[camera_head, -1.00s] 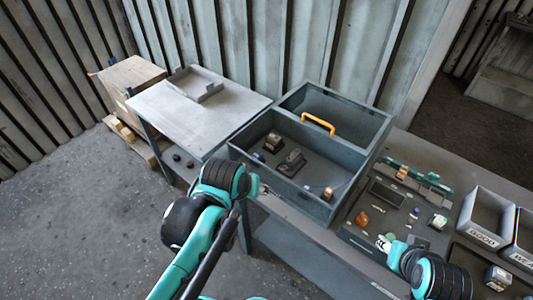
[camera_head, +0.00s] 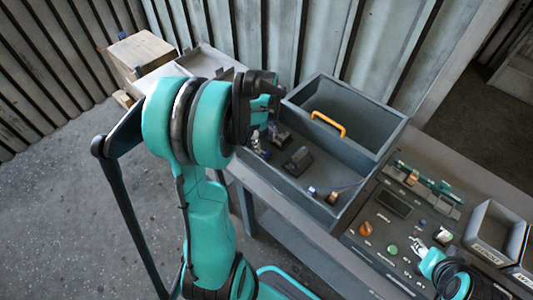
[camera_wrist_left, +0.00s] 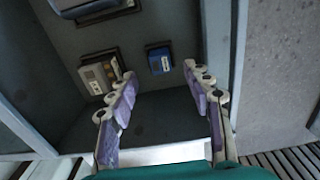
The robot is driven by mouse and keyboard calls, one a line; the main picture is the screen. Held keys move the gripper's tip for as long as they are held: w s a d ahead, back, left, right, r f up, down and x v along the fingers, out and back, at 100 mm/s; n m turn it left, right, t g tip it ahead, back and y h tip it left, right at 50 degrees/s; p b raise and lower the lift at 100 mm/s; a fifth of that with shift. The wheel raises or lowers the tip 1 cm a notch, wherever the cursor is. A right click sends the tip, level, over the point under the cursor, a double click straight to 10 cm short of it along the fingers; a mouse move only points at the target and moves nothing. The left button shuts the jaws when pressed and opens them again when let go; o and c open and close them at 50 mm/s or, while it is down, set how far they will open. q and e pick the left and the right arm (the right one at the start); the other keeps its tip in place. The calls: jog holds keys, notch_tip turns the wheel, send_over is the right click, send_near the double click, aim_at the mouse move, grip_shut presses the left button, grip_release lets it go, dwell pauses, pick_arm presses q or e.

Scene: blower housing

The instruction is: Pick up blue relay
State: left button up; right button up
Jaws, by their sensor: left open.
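The blue relay (camera_wrist_left: 160,62) is a small blue block on the dark floor of the grey bin, near a wall, in the left wrist view. My left gripper (camera_wrist_left: 160,75) is open, with its purple-padded fingers on either side of the picture and the relay between and just beyond the tips. Nothing is between the fingers' pads in contact. In the head view my left gripper hangs over the bin's left end, and the arm hides part of that corner. My right gripper (camera_head: 438,238) is over the panel at the right; its jaw opening is unclear.
The grey bin (camera_head: 348,205) has a divider and an orange handle (camera_head: 328,124). Beside the relay lies a beige-grey block (camera_wrist_left: 99,74); a larger dark block (camera_head: 298,161) lies farther in. The bin walls rise close around the left gripper. Label bins (camera_head: 494,236) stand at the right.

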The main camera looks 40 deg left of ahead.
aim_at(264, 151)
pick_arm(q)
notch_tip(264, 151, down, 5)
jog(key=shift+a+f+b, duration=0.1)
jog(key=shift+f+b, duration=0.1)
jog(key=shift+b, duration=0.65)
jog(key=c, duration=1)
